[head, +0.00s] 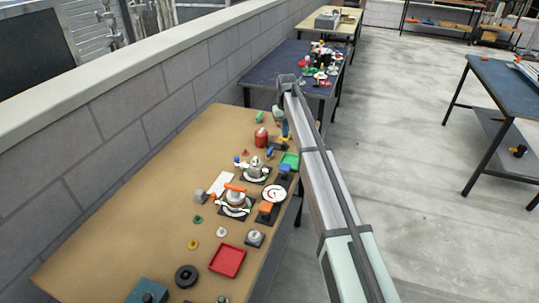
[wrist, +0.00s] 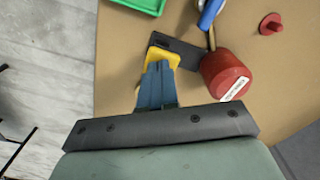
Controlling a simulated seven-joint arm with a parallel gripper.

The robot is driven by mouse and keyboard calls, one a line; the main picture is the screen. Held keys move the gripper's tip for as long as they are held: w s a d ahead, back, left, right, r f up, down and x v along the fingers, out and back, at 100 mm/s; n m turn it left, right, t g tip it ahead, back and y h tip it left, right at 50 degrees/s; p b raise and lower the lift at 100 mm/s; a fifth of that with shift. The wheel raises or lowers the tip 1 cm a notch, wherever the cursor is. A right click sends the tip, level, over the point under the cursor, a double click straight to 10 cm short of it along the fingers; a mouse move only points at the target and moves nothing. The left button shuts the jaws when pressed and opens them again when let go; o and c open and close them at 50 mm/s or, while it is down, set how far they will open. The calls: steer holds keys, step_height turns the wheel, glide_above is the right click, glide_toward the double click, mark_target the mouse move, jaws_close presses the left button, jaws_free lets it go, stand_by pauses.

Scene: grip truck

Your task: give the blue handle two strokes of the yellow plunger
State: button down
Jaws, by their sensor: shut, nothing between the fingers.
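The yellow plunger (wrist: 161,58) sits on a dark grey base (wrist: 186,52) in the wrist view, and my gripper's fingers partly cover it. My gripper (wrist: 158,70) is shut and empty, with its blue fingertips over the plunger; I cannot tell whether they touch it. A blue handle (wrist: 209,12) shows at the top edge of the wrist view, cut off by the frame, with a brass-coloured rod (wrist: 211,38) below it. In the head view my gripper (head: 285,134) is over the table's far right edge.
A small red knob (wrist: 270,24) and a green tray (wrist: 143,5) are nearby. The brown table (head: 125,215) holds several small parts and a red tray (head: 227,261); its left side is clear.

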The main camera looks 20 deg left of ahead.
steer(key=shift+f, duration=1.25)
steer(key=shift+r, duration=2)
steer(key=shift+r, duration=0.1)
steer(key=shift+r, duration=2.4)
